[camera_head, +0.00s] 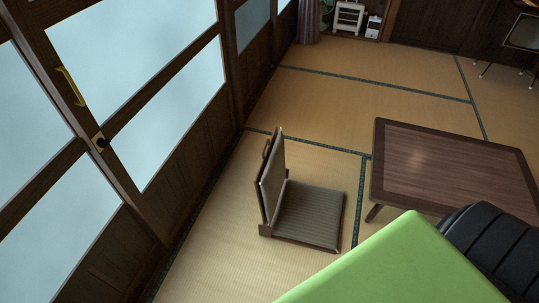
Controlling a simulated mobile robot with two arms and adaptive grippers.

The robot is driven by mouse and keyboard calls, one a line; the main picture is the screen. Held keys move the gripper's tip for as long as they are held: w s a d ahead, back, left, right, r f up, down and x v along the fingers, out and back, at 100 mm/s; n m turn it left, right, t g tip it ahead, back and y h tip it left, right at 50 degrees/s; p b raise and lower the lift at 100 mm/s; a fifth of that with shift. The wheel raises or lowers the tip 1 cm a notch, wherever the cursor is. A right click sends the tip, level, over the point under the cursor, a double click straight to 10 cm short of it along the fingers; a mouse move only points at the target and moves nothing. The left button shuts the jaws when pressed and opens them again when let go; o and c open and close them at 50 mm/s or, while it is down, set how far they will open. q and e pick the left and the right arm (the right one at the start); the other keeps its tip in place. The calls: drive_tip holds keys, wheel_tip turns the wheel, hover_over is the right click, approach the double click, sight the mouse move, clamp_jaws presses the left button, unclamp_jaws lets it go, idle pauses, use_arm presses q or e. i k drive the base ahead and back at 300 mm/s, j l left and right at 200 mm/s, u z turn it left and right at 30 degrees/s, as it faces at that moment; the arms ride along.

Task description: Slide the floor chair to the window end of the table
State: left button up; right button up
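The floor chair (309,214) stands on the tatami between the glazed sliding doors and the low table. It is legless, with a flat ribbed grey seat and an upright backrest (273,178) on its left, window side. The seat points right, toward the table. The low wooden table (455,165) is at the right, with a brown top and splayed legs. A strip of bare tatami separates the seat from the table's left, window-side end.
Glazed wooden doors (75,203) with frosted panes run along the left. Tatami (375,94) is clear behind the chair and table. A white heater (348,19) and a curtain (308,22) are at the back. A television on thin legs (523,33) stands at the far right.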

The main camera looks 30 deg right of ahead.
sight(305, 214)
drive_tip(key=z, duration=1.2)
